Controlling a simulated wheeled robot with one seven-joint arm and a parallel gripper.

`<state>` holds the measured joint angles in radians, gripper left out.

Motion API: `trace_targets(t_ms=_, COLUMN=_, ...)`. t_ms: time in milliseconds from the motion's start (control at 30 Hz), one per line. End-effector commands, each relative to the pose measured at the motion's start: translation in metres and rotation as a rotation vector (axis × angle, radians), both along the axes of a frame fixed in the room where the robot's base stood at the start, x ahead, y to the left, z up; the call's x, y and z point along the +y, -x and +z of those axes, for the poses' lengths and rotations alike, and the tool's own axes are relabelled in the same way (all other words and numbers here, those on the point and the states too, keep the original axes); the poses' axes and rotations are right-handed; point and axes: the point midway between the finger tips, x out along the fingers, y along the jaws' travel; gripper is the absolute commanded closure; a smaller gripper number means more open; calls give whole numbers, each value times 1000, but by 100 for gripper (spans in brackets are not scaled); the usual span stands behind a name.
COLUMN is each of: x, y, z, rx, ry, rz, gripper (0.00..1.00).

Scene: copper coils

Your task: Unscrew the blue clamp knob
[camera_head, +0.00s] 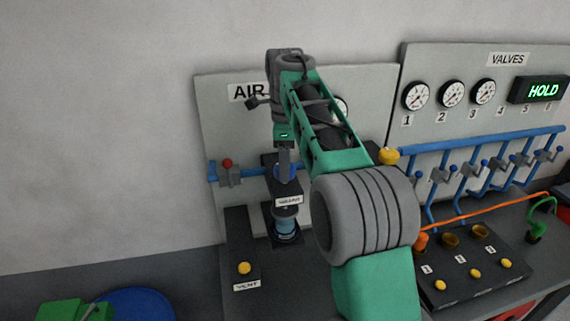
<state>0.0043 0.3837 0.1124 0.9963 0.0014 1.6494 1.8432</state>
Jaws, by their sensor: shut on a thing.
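My gripper (284,166) points down in front of the AIR panel (235,135), at the end of my green and grey arm. It is shut on the blue clamp knob (292,174), which shows as a small blue patch around the fingertips. The fingers and dark parts hide most of the knob. Just below it is a dark body with a small white label (289,202), too small to read surely. Under that, a blue bowl (285,228) stands upright in a dark holder.
A blue pipe with a red-knobbed valve (228,172) runs left of the gripper. A yellow button (244,268) sits on the VENT box. A yellow knob (389,156) is right of my arm. The VALVES panel (433,65) reads HOLD. A blue disc (135,303) lies lower left.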

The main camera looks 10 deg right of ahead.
Motion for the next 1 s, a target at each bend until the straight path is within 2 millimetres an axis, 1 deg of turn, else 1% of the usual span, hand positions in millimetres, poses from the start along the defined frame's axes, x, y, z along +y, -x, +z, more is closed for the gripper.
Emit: trace_targets(t_ms=1000, x=0, y=-1, z=1, rx=-2, ry=1, rz=962, gripper=88)
